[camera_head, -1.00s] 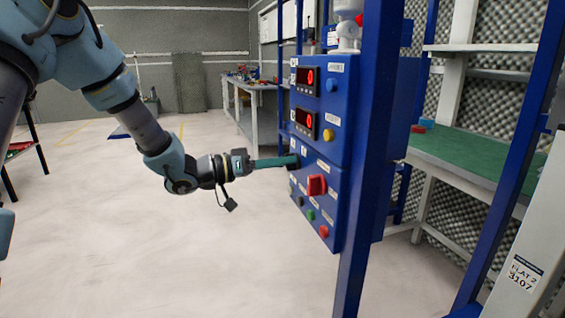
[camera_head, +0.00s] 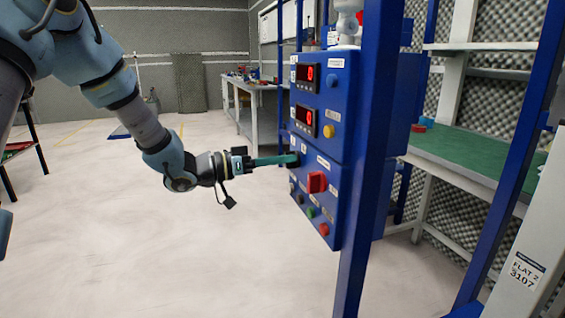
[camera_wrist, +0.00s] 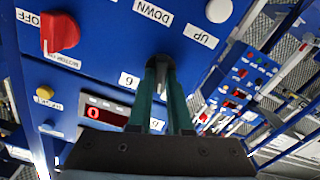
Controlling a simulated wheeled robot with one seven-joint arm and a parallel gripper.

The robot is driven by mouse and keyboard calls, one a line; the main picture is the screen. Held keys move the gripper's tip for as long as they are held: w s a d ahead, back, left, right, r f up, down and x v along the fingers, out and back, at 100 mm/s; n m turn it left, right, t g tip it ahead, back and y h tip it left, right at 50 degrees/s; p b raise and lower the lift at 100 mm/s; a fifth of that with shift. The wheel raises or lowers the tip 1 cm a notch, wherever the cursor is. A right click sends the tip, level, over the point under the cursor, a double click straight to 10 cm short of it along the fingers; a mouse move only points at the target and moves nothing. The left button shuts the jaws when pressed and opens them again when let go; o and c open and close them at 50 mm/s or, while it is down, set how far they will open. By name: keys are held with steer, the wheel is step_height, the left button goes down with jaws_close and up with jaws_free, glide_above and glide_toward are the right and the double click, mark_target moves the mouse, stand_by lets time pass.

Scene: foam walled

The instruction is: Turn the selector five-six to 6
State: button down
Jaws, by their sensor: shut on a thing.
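My gripper (camera_head: 290,160) reaches the left face of the blue control box (camera_head: 318,205), and its teal fingers are shut on a small dark selector knob. In the wrist view my gripper (camera_wrist: 160,72) covers most of the selector (camera_wrist: 158,62); only a dark part shows between the fingertips. A label reading 6 (camera_wrist: 128,80) lies left of the fingers. Another small label (camera_wrist: 156,124) shows between them, and its digit is hard to read. Which way the selector points cannot be told.
A red rotary switch (camera_head: 317,182) marked OFF sits near the selector. Red displays (camera_head: 305,121) and a yellow button (camera_head: 329,132) are above; several buttons are below. A blue post (camera_head: 372,150) stands right of the panel. The floor at left is open.

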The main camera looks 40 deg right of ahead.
steer(key=shift+s+a+m+b, duration=0.1)
steer(key=shift+m+b, duration=3.1)
steer(key=shift+m, duration=1.6)
steer(key=c, duration=0.8)
jaws_free()
steer(key=shift+c, duration=0.2)
steer(key=shift+a, duration=0.1)
steer(key=v, duration=1)
steer(key=shift+a+p, duration=0.3)
